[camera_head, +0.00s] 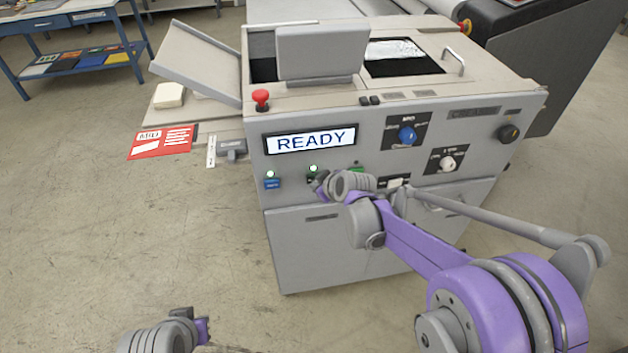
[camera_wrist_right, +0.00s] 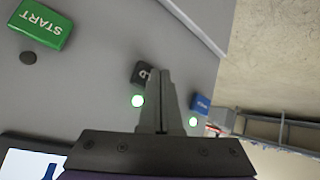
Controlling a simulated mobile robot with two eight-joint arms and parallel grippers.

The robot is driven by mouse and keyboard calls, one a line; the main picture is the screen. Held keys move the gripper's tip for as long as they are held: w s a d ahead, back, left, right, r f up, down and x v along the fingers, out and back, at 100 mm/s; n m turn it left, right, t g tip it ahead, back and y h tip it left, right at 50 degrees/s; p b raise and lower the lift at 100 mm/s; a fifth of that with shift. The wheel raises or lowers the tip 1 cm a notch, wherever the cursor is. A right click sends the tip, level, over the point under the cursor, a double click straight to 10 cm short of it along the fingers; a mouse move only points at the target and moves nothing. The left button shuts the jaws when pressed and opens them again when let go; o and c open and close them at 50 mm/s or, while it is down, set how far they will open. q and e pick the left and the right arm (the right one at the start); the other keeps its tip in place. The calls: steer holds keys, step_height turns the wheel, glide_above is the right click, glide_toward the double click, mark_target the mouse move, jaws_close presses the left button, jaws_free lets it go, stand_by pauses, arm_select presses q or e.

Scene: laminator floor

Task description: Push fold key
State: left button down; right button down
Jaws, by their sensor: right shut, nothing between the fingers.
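A row of keys sits under the READY display (camera_head: 310,139) on the grey machine front. A blue key (camera_head: 272,184) is at the left; in the right wrist view it is to the right (camera_wrist_right: 200,104). A black key (camera_wrist_right: 139,73) is partly covered by my right fingers; its label is only partly visible. A green START key (camera_wrist_right: 40,24) lies farther off. I cannot read which key is fold. My right gripper (camera_head: 320,183) is shut and empty, its tips at the black key; contact cannot be told. My left gripper (camera_head: 196,315) is low at the left, away from the machine.
Green lamps (camera_wrist_right: 138,101) glow by the blue and black keys. A red emergency button (camera_head: 261,97) stands on the machine's left top edge. A blue knob (camera_head: 407,134) and a white knob (camera_head: 447,163) are at the right. A red sign (camera_head: 162,142) shows left of the machine.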

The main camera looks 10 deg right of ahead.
steer(key=shift+s, duration=0.45)
steer(key=s, duration=0.6)
stand_by(1.4)
